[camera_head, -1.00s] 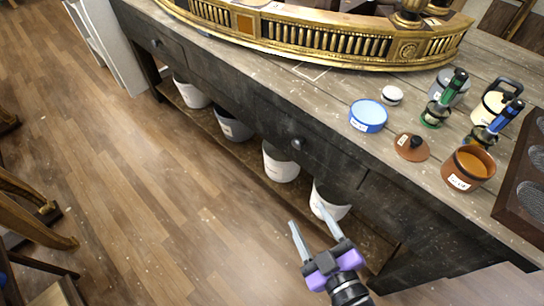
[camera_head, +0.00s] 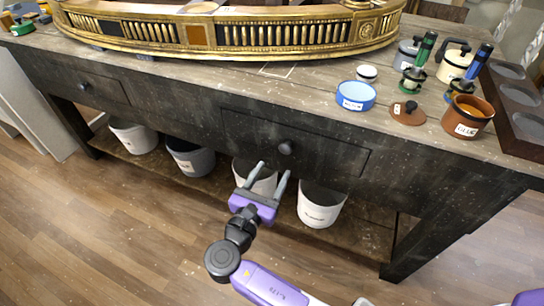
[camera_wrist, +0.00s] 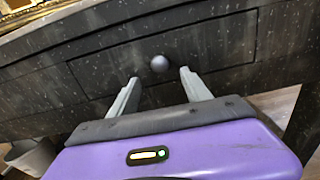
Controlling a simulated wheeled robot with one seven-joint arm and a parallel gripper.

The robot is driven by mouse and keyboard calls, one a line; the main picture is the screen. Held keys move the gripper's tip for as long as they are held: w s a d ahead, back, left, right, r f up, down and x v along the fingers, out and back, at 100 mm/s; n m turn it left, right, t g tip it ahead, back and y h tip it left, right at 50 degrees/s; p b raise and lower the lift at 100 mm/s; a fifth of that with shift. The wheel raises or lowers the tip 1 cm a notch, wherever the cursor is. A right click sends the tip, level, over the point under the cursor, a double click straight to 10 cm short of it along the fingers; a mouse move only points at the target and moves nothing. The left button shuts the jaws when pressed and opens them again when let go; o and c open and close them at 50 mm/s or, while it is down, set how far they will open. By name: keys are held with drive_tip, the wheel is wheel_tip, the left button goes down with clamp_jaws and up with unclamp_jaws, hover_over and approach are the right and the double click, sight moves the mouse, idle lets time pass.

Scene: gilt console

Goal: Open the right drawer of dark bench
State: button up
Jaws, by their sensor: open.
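The dark bench (camera_head: 190,95) has a right drawer (camera_head: 325,157) with a round dark knob (camera_head: 286,147) at its middle. The drawer front looks flush with the bench. My gripper (camera_head: 273,171) is open and empty, just in front of and a little below the knob in the head view. In the wrist view the drawer front (camera_wrist: 215,45) fills the upper part, and the knob (camera_wrist: 159,63) shows between and beyond the two fingertips (camera_wrist: 158,78). The fingers do not visibly touch it. A left drawer (camera_head: 105,90) with its own knob (camera_head: 85,87) also looks closed.
White and grey buckets (camera_head: 322,203) stand on the lower shelf under the drawers. On the bench top are a gilt curved piece (camera_head: 290,35), a blue bowl (camera_head: 355,95), a brown glue pot (camera_head: 467,117), a brown lid (camera_head: 408,113) and clamps. The floor in front is clear.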

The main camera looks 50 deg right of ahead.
sight(285, 151)
drive_tip(key=b+x, duration=0.1)
drive_tip(key=x, duration=0.6)
drive_tip(key=shift+w+d+f, duration=0.1)
drive_tip(key=shift+d, duration=0.3)
drive_tip(key=shift+c, duration=0.3)
clamp_jaws()
idle(0.9)
